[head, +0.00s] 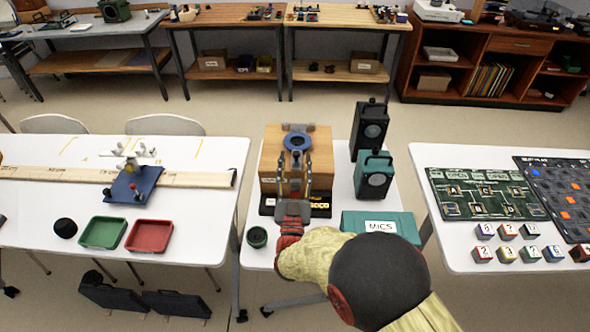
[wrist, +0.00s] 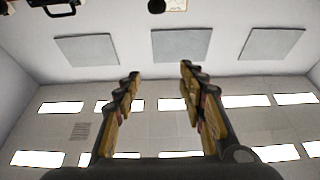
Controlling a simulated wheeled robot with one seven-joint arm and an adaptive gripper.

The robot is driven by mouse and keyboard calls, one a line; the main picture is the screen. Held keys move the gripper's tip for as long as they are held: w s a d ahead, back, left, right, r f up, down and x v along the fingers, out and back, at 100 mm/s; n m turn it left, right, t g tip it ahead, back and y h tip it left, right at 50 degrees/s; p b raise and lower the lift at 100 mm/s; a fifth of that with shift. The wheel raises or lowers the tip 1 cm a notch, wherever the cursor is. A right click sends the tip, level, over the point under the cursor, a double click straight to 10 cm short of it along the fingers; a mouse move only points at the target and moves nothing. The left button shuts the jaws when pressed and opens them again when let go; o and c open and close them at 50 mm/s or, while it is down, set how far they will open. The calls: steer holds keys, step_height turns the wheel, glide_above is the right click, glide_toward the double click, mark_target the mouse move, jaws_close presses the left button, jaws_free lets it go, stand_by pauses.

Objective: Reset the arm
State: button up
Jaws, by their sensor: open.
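My gripper (head: 293,176) is open and empty in the head view, its two fingers pointing away from me. It appears in front of the wooden box (head: 318,152) with a blue ring (head: 297,142) on the middle table; I cannot tell the gap between them. In the wrist view my gripper's fingers (wrist: 159,78) stand apart with nothing between them. My arm reaches in from the lower right of the head view.
A black speaker (head: 370,131) and a green speaker (head: 374,175) stand right of the box. Green (head: 103,233) and red (head: 149,236) trays are on the left table. The right table holds boards and lettered cubes (head: 507,231).

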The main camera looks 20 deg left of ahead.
stand_by(0.4)
steer(key=w+d+r+g, duration=0.5)
steer(key=w+d+r, duration=0.2)
steer(key=d+r, duration=0.25)
steer(key=s+d+r+g+h+p, duration=0.1)
steer(key=s+d+r+g, duration=0.35)
steer(key=s+d, duration=0.5)
steer(key=s+d+f+m+g+h, duration=0.1)
steer(key=s+d+f+g+h, duration=0.1)
steer(key=s+d, duration=0.6)
steer(key=s+d+f+m+g+h, duration=0.1)
steer(key=s+d+g, duration=0.4)
steer(key=s, duration=1.2)
steer(key=d+f+h, duration=0.1)
steer(key=d, duration=0.3)
steer(key=shift+s+d+m+p, duration=0.15)
steer(key=shift+s+m+p, duration=0.05)
steer(key=shift+m+p, duration=0.15)
steer(key=shift+c, duration=0.4)
